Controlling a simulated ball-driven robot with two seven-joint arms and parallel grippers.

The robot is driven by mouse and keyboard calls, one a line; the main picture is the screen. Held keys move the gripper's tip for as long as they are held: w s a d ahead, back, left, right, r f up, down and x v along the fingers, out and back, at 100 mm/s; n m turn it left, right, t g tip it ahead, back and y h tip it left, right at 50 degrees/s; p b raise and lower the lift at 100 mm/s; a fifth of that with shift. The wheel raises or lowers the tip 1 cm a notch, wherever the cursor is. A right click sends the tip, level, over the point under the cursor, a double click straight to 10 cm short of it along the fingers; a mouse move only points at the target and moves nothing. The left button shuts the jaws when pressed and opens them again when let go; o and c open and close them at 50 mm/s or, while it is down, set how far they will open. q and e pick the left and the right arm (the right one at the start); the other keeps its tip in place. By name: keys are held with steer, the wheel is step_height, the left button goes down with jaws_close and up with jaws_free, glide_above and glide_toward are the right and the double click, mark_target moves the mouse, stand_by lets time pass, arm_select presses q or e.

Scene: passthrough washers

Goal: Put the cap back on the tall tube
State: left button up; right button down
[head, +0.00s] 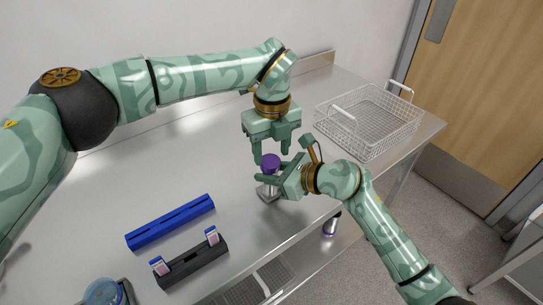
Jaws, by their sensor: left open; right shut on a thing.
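The purple cap (270,161) shows just above my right gripper, at the top of the tall tube. I cannot tell whether it is seated. My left gripper (271,156) points down from above, its fingers open on either side of the cap. I cannot tell whether they touch it. My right gripper (268,183) comes in from the lower right and is shut on the tube, hiding most of it. A small grey base (268,194) shows under the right gripper, on the steel table.
A blue rack (171,222) and a black rack (192,262) with two small pieces lie at the front left. A round blue-topped container (104,292) is at the bottom edge. A wire basket (368,122) stands at the back right. A purple-and-silver item (331,224) is below the table edge.

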arm_select(q)
steer(key=shift+r, duration=0.25)
steer(key=c, duration=0.8)
steer(key=shift+r, duration=0.15)
steer(key=shift+r, duration=1.9)
